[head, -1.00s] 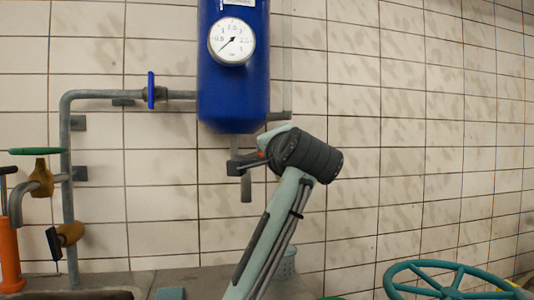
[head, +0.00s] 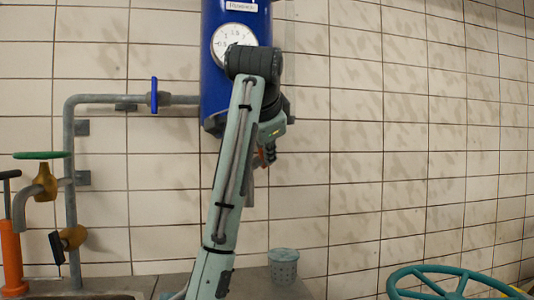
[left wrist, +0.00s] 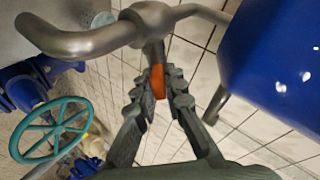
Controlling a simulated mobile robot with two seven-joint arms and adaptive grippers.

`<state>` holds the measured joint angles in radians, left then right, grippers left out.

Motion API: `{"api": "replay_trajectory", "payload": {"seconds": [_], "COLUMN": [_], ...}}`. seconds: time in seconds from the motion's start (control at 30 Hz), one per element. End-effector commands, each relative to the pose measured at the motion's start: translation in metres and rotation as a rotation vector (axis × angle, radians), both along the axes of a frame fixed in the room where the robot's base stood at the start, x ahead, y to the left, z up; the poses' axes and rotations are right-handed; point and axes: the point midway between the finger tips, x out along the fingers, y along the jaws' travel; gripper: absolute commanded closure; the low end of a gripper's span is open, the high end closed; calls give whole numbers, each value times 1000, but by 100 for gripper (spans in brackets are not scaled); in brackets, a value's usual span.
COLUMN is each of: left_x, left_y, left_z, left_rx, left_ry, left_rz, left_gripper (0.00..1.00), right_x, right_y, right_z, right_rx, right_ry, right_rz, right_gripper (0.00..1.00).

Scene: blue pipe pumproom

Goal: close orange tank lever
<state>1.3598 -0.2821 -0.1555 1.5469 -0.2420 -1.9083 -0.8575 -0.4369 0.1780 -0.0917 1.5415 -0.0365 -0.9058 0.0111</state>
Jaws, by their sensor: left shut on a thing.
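The blue tank (head: 216,75) hangs on the tiled wall, with a grey outlet pipe below it. The orange lever (left wrist: 158,82) sits on the grey metal valve fitting (left wrist: 150,20) in the left wrist view. My left gripper (left wrist: 158,86) is shut on the lever, one finger on each side. In the head view my left gripper (head: 266,155) is below the tank. My arm hides much of the outlet, and only a small orange patch shows there. My right gripper is in neither view.
A blue valve handle (head: 154,95) sits on the pipe left of the tank. A green-handled brass tap (head: 42,180) is at far left. A grey perforated cup (head: 284,266) stands on the ledge. A teal handwheel (head: 455,280) is at lower right.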

Motion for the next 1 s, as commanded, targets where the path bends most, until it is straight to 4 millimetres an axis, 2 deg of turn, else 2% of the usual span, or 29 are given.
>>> {"api": "replay_trajectory", "payload": {"seconds": [0.47, 0.5, 0.67, 1.0], "left_x": [0, 0, 0, 0], "left_y": [0, 0, 0, 0], "left_z": [0, 0, 0, 4], "left_rx": [-6, -6, -6, -5], "left_ry": [18, 18, 17, 15], "left_rz": [-9, -9, -9, -8], "left_gripper": [100, 89, 69, 69], "right_x": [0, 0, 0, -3], "right_y": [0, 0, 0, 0], "right_z": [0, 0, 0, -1], "right_rx": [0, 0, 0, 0], "right_ry": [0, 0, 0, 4], "right_rz": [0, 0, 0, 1], "right_gripper": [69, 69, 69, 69]}}
